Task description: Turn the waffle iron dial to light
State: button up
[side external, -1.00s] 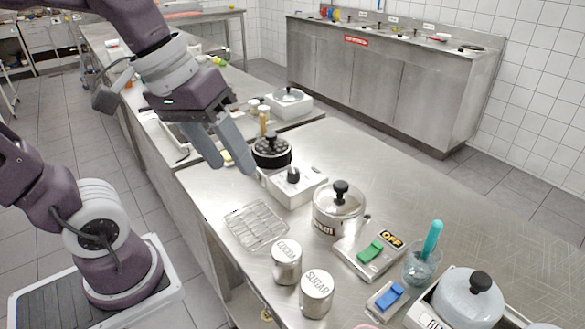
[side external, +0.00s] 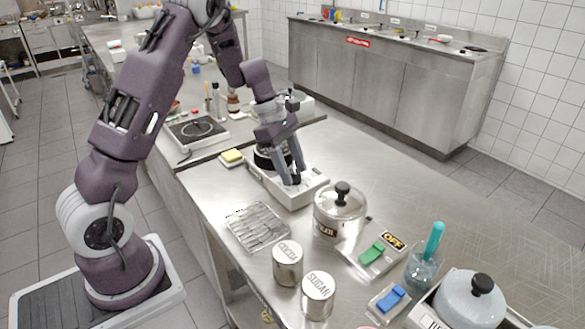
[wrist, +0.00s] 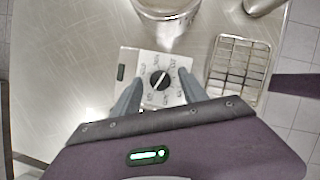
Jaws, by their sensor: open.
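The waffle iron's pale base (side external: 313,190) stands on the steel counter, and its black round part is mostly hidden behind my gripper. The black dial (wrist: 160,82) sits on its white panel (wrist: 142,60) in the wrist view. A white line across the dial runs from lower left to upper right. The labels around it are too blurred to read. My gripper (side external: 292,174) points down over the panel. In the wrist view its two fingers (wrist: 160,92) are apart, one on each side of the dial. I cannot tell whether either touches it.
A lidded steel pot (side external: 340,212) stands close on the right, and a wire rack (side external: 258,228) lies in front. Cocoa (side external: 288,264) and sugar (side external: 318,296) tins, a green switch (side external: 371,254) and a sponge (side external: 231,156) are nearby. Free counter lies behind the pot.

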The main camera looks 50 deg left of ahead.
jog(key=shift+f, duration=0.1)
jog(key=shift+c, duration=0.4)
grip_shut()
jog(key=shift+m, duration=0.3)
jog(key=m, duration=0.1)
jog(key=m+g, duration=0.1)
jog(key=m, duration=0.1)
jog(key=shift+w+g+h, duration=0.15)
jog(key=shift+g+h, duration=0.15)
jog(key=shift+m+g, duration=0.9)
jog(key=shift+m, duration=1.6)
jog(key=shift+w+m, duration=0.1)
jog(key=shift+m, duration=0.2)
jog(key=shift+o, duration=0.4)
grip_release()
